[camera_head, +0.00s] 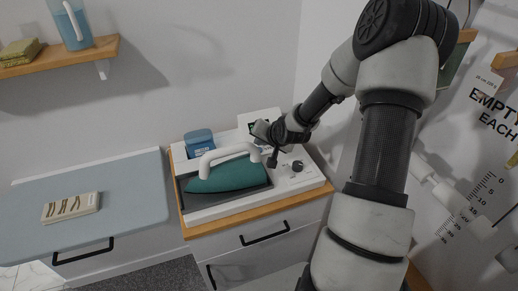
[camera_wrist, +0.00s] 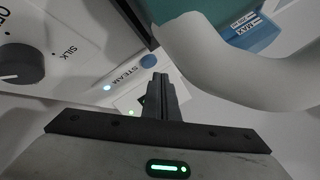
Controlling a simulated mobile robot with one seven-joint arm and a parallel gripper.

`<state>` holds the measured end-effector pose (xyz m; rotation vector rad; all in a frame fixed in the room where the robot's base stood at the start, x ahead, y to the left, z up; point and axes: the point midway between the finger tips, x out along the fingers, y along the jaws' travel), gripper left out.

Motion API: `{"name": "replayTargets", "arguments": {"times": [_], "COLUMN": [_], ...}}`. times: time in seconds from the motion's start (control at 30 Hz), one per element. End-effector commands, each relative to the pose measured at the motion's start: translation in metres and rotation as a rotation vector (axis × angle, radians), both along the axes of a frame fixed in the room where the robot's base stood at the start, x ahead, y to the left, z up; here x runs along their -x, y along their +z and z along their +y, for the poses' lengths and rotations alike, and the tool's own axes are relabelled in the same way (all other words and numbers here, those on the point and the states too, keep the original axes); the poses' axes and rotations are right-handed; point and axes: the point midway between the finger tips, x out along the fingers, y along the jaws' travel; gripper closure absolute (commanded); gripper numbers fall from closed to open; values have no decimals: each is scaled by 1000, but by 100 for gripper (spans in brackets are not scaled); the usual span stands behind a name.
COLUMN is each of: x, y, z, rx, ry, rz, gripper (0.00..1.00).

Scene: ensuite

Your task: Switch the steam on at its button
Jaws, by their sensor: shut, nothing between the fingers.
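In the wrist view, the word STEAM (camera_wrist: 122,77) is printed on a white panel, with a round blue-grey button (camera_wrist: 149,61) at one end and a small lit light (camera_wrist: 107,88) at the other. My gripper (camera_wrist: 161,78) is shut and empty, its fingertips just below the button in the picture; I cannot tell whether they touch it. In the head view my gripper (camera_head: 272,160) points down over the right part of the white steam station (camera_head: 228,208), between the iron handle and the dial. I cannot make out the button there.
A teal iron (camera_head: 232,178) with a raised white handle (camera_head: 212,157) stands left of my gripper; the handle also shows close in the wrist view (camera_wrist: 235,75). A dark dial (camera_head: 297,166) is at right. A blue tank (camera_head: 200,142) stands behind. An ironing board (camera_head: 125,215) lies left.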

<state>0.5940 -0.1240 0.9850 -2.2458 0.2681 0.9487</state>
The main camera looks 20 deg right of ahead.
Motion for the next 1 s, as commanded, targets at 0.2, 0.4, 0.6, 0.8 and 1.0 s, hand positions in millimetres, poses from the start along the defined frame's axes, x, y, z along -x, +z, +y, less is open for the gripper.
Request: {"name": "replayTargets", "arguments": {"times": [0.2, 0.4, 0.6, 0.8, 1.0], "x": [0, 0, 0, 0, 0], "y": [21, 41, 59, 59, 59], "z": [0, 0, 0, 0, 0], "rx": [1, 1, 0, 0, 0], "ry": [-1, -1, 0, 0, 0], "rz": [-2, -2, 0, 0, 0], "gripper": [100, 100, 100, 100, 100]}}
